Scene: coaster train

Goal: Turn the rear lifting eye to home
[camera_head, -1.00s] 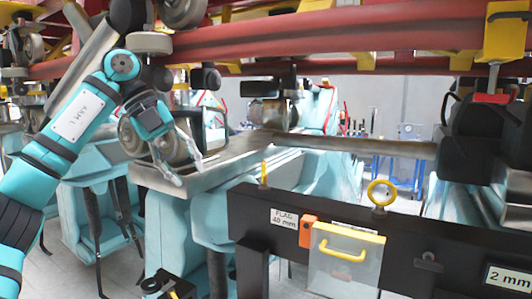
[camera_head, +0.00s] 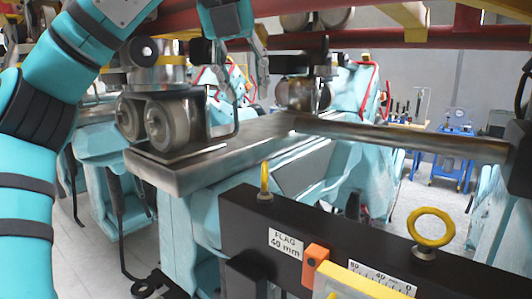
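Two yellow lifting eyes stand on a black beam (camera_head: 330,228). One eye (camera_head: 264,181) is seen nearly edge-on at the beam's left part, close to the FLAG 40 mm label. The other eye (camera_head: 431,227), further right, shows its ring nearly face-on, on a dark base. I cannot tell from the picture which is the rear one. My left gripper (camera_head: 250,84) hangs above and behind the beam, fingers pointing down and apart, with nothing seen between them. It is clear of both eyes. My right gripper is not in view.
An orange block (camera_head: 314,264) and a yellow-edged part with a scale (camera_head: 380,275) sit at the beam's front. A wheel assembly (camera_head: 160,110) on a metal plate stands left of the gripper. A red rail (camera_head: 400,37) crosses overhead. A metal bar (camera_head: 400,137) runs behind the eyes.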

